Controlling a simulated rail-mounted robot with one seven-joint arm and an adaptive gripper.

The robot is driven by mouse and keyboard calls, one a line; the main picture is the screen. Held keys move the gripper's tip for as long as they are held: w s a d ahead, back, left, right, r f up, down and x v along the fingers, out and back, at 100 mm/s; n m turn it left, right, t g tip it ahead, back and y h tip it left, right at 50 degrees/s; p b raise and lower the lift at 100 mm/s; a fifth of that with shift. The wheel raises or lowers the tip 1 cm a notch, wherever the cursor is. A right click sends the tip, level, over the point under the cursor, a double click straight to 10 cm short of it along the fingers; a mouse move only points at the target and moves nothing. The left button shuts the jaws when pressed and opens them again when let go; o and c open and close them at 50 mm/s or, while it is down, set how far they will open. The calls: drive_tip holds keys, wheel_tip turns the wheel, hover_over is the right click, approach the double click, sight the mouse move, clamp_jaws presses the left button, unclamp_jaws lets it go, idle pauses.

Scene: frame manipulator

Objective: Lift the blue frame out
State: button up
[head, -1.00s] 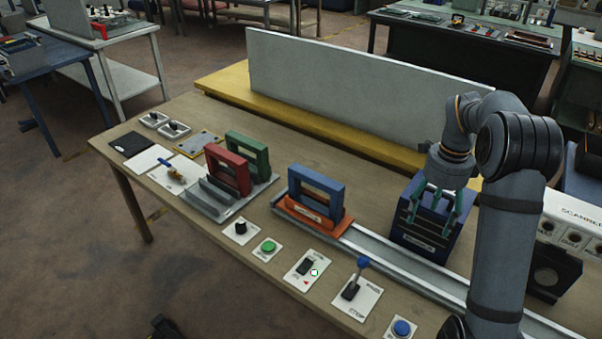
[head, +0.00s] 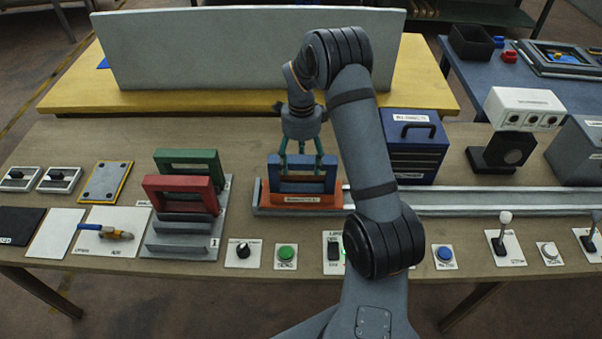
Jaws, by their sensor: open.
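The blue frame (head: 302,187) stands upright in an orange carriage (head: 300,201) at the left end of a metal rail. Its upper part is partly covered by my gripper's green fingers. My gripper (head: 304,172) points down over the top of the blue frame with its fingers open and spread along the frame. Whether the fingers touch the frame I cannot tell.
A grey rack (head: 183,243) to the left holds a red frame (head: 181,196) and a green frame (head: 190,166). A dark blue box (head: 415,146) stands right of my arm. A grey panel (head: 240,50) rises behind. Buttons and switches line the front edge.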

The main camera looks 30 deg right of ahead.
drive_tip(key=shift+s+d+f, duration=0.2)
drive_tip(key=shift+d+f, duration=0.05)
drive_tip(key=shift+f, duration=0.3)
drive_tip(key=shift+a, duration=0.1)
drive_tip(key=shift+c, duration=0.5)
drive_tip(key=shift+c, duration=0.8)
clamp_jaws()
drive_tip(key=shift+w, duration=0.1)
